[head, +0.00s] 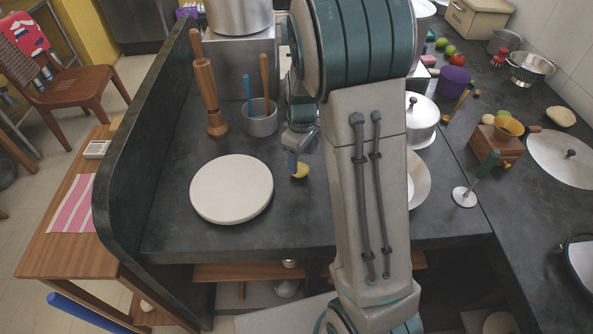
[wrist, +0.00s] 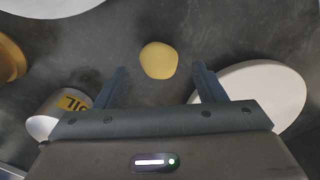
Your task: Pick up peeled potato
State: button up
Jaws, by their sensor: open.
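The peeled potato (head: 300,171) is a small yellow lump on the dark counter, just right of the round white board. In the wrist view the potato (wrist: 159,60) lies beyond my fingertips, roughly centred between them. My gripper (head: 293,160) is open and empty in the head view, close beside the potato. Its two fingers (wrist: 157,75) are spread apart in the wrist view, with bare counter between them. My arm hides part of the counter to the right of the potato.
The round white board (head: 232,189) lies left of the potato. A white plate (head: 418,180) and a lidded pot (head: 421,121) are right of my arm. The counter's front-left area is clear.

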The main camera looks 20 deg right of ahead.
aim_at(300, 173)
jog(key=shift+w+f, duration=0.15)
jog(key=shift+f, duration=2.5)
jog(key=c, duration=1.2)
